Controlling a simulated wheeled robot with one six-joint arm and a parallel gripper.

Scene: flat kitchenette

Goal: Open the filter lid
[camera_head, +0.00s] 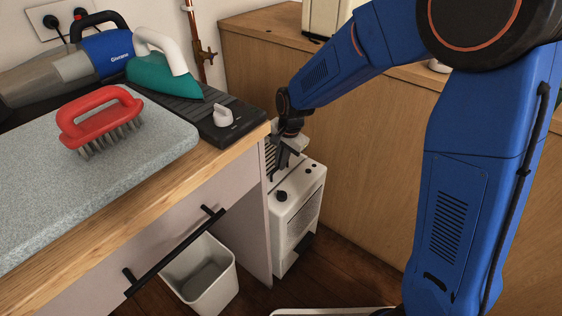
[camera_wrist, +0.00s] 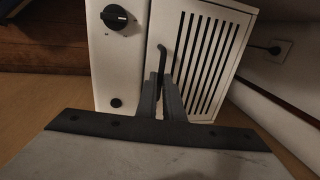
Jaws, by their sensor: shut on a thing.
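A white boxy appliance (camera_head: 298,212) stands on the floor between the counter and the wooden cabinet. Its slotted lid (camera_wrist: 207,58) fills the right of the wrist view, beside a front strip with a black knob (camera_wrist: 114,17). A thin black handle (camera_wrist: 161,58) runs along the lid's near edge. My gripper (camera_wrist: 161,82) has its two grey fingers close on either side of this handle, shut on it. In the head view my gripper (camera_head: 285,152) is at the appliance's top, partly hiding the lid.
The counter edge (camera_head: 225,158) is close to the left of my gripper. A white bin (camera_head: 205,275) stands below the drawer handle (camera_head: 175,250). A red brush (camera_head: 100,120) and an iron (camera_head: 165,70) are on the counter. The wooden cabinet (camera_head: 350,150) is behind the appliance.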

